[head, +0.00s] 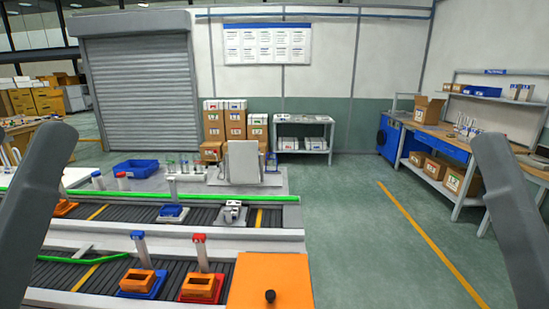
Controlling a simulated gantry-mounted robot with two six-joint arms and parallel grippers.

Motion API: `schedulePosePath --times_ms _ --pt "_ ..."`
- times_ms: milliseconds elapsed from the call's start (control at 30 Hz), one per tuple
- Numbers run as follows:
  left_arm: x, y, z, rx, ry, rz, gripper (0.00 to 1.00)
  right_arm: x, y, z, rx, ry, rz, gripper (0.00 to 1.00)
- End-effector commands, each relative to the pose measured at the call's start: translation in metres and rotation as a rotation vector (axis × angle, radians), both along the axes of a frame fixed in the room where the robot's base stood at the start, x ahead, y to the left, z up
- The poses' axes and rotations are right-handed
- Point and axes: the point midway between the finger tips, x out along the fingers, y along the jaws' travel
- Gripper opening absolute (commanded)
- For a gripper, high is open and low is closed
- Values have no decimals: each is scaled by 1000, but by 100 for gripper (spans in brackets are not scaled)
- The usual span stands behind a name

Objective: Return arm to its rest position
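My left arm shows as a grey link at the left edge of the head view, and my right arm as a grey link at the right edge. Both links stand raised at the sides, apart from the conveyors. Neither gripper is in the picture, so I cannot see their fingers or whether they hold anything. The near conveyor (62,272) carries a blue-based holder (140,283) and a red-based holder (202,287), each with an orange block. The far conveyor (120,213) carries a blue holder (172,213) and a grey metal fixture (233,211).
An orange panel (270,280) with a black knob stands at the near conveyor's right end. A blue bin (136,168) sits on the surface behind the conveyors. A workbench (440,141) with cartons stands at the right. The green floor (350,230) between is clear.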

Motion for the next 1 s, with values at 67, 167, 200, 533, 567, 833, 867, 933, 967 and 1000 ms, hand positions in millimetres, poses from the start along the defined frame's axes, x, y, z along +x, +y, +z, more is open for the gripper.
schedulePosePath --times_ms 67,167,200,533,567,833,867,933,967,1000 --pt "5 19 12 30 26 159 79 1 0 17 0 4 0 100" --pt "6 18 57 28 26 146 79 0 0 64 0 -1 0 100" --pt "6 18 72 28 27 146 79 0 0 79 0 -1 0 100" --pt "6 18 224 27 28 144 79 0 0 231 0 0 0 100" --pt "6 18 238 26 28 143 79 0 0 246 0 0 0 100" --pt "7 18 351 26 29 143 79 0 0 358 0 0 0 100" --pt "7 18 358 26 29 143 79 0 0 365 0 0 0 100" --pt "7 18 369 27 30 143 79 0 0 376 0 1 0 100" --pt "7 18 371 27 30 143 79 0 0 379 0 1 0 100" --pt "7 18 373 27 30 143 79 0 0 381 0 1 0 100"
